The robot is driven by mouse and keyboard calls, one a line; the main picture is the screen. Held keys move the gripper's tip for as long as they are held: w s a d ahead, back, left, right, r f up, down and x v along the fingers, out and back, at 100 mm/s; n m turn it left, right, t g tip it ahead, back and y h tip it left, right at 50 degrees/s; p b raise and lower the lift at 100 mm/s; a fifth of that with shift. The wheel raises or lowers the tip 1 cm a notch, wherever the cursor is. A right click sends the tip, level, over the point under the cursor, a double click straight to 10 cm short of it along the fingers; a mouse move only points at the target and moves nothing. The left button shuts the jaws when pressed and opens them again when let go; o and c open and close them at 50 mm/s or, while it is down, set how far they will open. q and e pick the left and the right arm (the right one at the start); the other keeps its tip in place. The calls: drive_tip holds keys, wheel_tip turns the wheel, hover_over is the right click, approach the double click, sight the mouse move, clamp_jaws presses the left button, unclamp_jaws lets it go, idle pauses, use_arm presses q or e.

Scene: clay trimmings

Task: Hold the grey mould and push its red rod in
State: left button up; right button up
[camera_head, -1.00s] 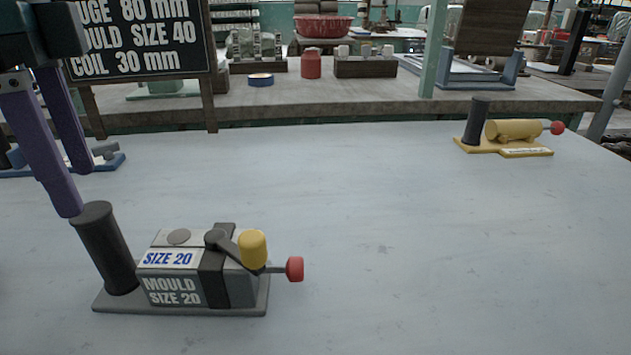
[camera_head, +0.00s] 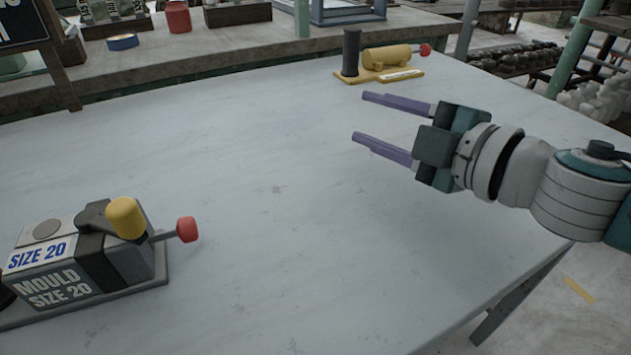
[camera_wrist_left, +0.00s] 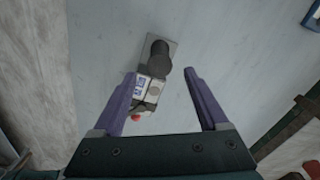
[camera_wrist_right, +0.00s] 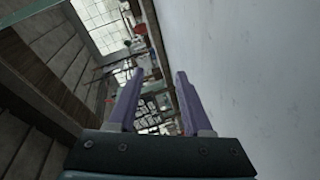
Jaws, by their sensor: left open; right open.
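The grey mould (camera_head: 85,259), marked SIZE 20, sits on the table at the lower left of the head view, partly cut off. It has a yellow knob on a dark lever. Its red-tipped rod (camera_head: 187,229) sticks out to the right. The left wrist view shows the mould's dark upright handle (camera_wrist_left: 159,57) and its body from above, between and beyond the fingers of my open, empty left gripper (camera_wrist_left: 160,75). My right gripper (camera_head: 358,117) is open and empty above the table at the right, fingers pointing left, well apart from the rod.
A yellow device (camera_head: 386,57) with a dark post and red knob stands at the table's far edge. A rear bench (camera_head: 240,48) holds a blue-rimmed roll (camera_head: 122,42), a red jar (camera_head: 178,17) and boxes. The middle of the table (camera_head: 270,180) is clear.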

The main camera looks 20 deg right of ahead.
sight(46, 249)
drive_tip(key=a+n+g+y, duration=0.2)
drive_tip(key=a, duration=0.1)
drive_tip(key=s+a+n+g+y, duration=0.1)
drive_tip(key=a+n+y, duration=0.2)
drive_tip(key=a+n+g+y, duration=0.2)
drive_tip(key=shift+s+a+f+n+g, duration=0.15)
drive_tip(key=shift+s+a+n+g, duration=0.15)
drive_tip(key=shift+a, duration=0.1)
drive_tip(key=s+a+n+g, duration=0.1)
drive_tip(key=g, duration=0.1)
drive_tip(key=s+n+g+y, duration=0.1)
drive_tip(key=s+n+g, duration=0.1)
drive_tip(key=s+a+n+g+y, duration=0.1)
drive_tip(key=s+n+g, duration=0.1)
drive_tip(key=shift+a+f+g, duration=0.3)
drive_tip(key=shift+f+g, duration=0.05)
drive_tip(key=shift+g, duration=0.05)
drive_tip(key=shift+s+y, duration=0.25)
drive_tip(key=shift+y, duration=0.05)
use_arm(q)
drive_tip(key=shift+f, duration=0.4)
use_arm(e)
drive_tip(key=shift+s+g, duration=0.15)
drive_tip(key=shift+g, duration=0.15)
use_arm(q)
wheel_tip(46, 249, down, 9)
drive_tip(key=shift+f, duration=0.1)
clamp_jaws()
use_arm(e)
drive_tip(key=shift+c, duration=0.3)
